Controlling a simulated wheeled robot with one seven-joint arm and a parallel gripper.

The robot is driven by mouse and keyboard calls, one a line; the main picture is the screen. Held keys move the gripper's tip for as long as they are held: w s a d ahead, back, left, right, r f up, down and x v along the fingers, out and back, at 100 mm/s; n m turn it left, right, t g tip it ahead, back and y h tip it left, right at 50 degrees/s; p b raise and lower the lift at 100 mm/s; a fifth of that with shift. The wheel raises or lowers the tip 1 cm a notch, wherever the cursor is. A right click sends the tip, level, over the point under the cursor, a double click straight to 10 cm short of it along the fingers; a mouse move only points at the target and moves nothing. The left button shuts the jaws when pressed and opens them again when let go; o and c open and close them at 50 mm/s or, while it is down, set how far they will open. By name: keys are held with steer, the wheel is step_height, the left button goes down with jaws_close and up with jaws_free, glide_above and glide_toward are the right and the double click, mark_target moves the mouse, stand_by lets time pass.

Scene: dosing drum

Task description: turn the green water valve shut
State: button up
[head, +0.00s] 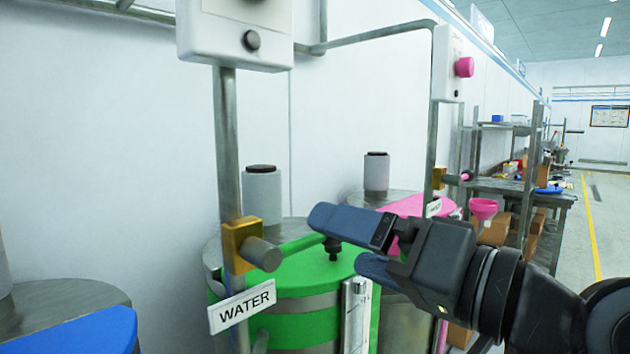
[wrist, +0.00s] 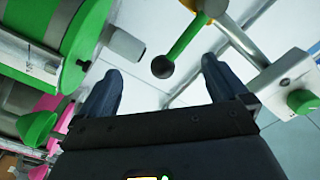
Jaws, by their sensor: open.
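The green water valve lever (head: 300,242) sticks out from a brass valve body (head: 238,243) on a grey pipe, above a sign reading WATER (head: 242,305). A dark round knob ends the lever. In the wrist view, the lever (wrist: 186,40) comes from the brass body at the top, and its dark knob (wrist: 162,67) shows between my fingers. My gripper (head: 338,240) is open, one finger on each side of the knob end. In the wrist view my gripper (wrist: 160,80) has clear gaps on both sides of the knob.
A green drum (head: 300,285) stands below the lever. A white box (head: 235,30) is on the pipe above; the wrist view shows a green knob (wrist: 302,101) on a white box. A pink drum (head: 410,205) and pink funnel (head: 484,208) stand to the right. The aisle is clear.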

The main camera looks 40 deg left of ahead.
steer(key=shift+s+d, duration=0.15)
steer(key=shift+d, duration=1.15)
steer(key=shift+s+d, duration=0.1)
steer(key=shift+d, duration=1.15)
steer(key=w+d+f+m+t+h, duration=0.1)
steer(key=d+f+m+t, duration=0.35)
steer(key=f, duration=0.25)
steer(key=w+d+f+m+t+h, duration=0.1)
steer(key=d+f+m+t+h, duration=0.1)
steer(key=d+f+m+t, duration=0.3)
steer(key=s+d+f+m+t+h, duration=0.1)
steer(key=s+d+f+t+h, duration=0.15)
steer(key=d+f+h, duration=0.35)
steer(key=s+d+f+m+t+h, duration=0.1)
steer(key=s+d+f+m+t, duration=0.1)
steer(key=s+d+f, duration=0.35)
steer(key=s+d+f+h, duration=0.65)
steer(key=s+d, duration=0.25)
steer(key=s, duration=0.2)
steer(key=s+d+r+n, duration=0.1)
steer(key=s+d+n, duration=0.1)
steer(key=s, duration=0.4)
steer(key=s+d+r+n+h, duration=0.1)
steer(key=s+d+n, duration=0.1)
steer(key=s, duration=0.5)
steer(key=shift+d+r+p, duration=0.15)
steer(key=shift+d+p, duration=0.15)
steer(key=shift+d, duration=0.55)
